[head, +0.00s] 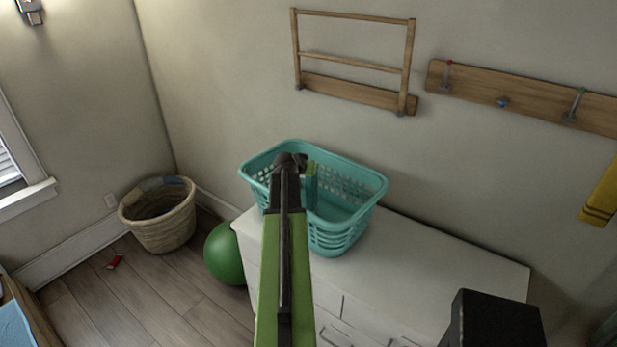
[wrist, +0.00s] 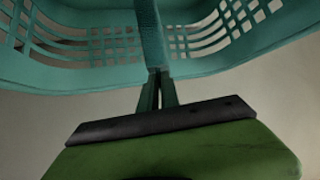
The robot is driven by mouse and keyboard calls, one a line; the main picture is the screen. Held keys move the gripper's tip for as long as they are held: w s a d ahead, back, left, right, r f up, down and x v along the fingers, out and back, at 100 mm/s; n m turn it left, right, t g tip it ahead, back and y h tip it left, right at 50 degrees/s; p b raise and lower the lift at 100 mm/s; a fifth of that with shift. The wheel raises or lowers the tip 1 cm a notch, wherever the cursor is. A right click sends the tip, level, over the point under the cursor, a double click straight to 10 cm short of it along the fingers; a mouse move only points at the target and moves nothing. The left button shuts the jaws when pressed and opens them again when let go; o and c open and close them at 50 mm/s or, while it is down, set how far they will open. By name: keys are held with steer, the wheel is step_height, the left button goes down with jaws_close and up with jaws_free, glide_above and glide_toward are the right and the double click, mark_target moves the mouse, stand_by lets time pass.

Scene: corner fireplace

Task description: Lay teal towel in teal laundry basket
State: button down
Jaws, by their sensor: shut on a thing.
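The teal laundry basket (head: 347,233) stands on the left end of a white dresser, with open top and slotted walls. Its wall fills the upper part of the wrist view (wrist: 90,72). My arm reaches over its front left rim in the head view, and my gripper (head: 311,170) is over the basket's opening. In the wrist view my gripper (wrist: 157,92) is shut on a narrow strip of the teal towel (wrist: 151,38), which extends away from the fingertips against the basket wall. The rest of the towel is hard to tell from the basket; I cannot tell whether it touches the bottom.
The white dresser top (head: 450,262) is clear right of the basket. A woven basket (head: 160,225) and a green ball (head: 225,255) are on the floor at left. A wooden rack (head: 350,62) and a peg board (head: 530,95) hang on the wall behind.

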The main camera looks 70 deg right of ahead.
steer(key=shift+r, duration=0.1)
steer(key=c, duration=2)
jaws_free()
steer(key=shift+f, duration=0.25)
steer(key=shift+c, duration=0.2)
steer(key=o, duration=0.5)
steer(key=shift+r, duration=0.1)
steer(key=shift+c, duration=0.2)
steer(key=shift+r, duration=0.1)
steer(key=p+v, duration=0.7)
steer(key=v, duration=0.5)
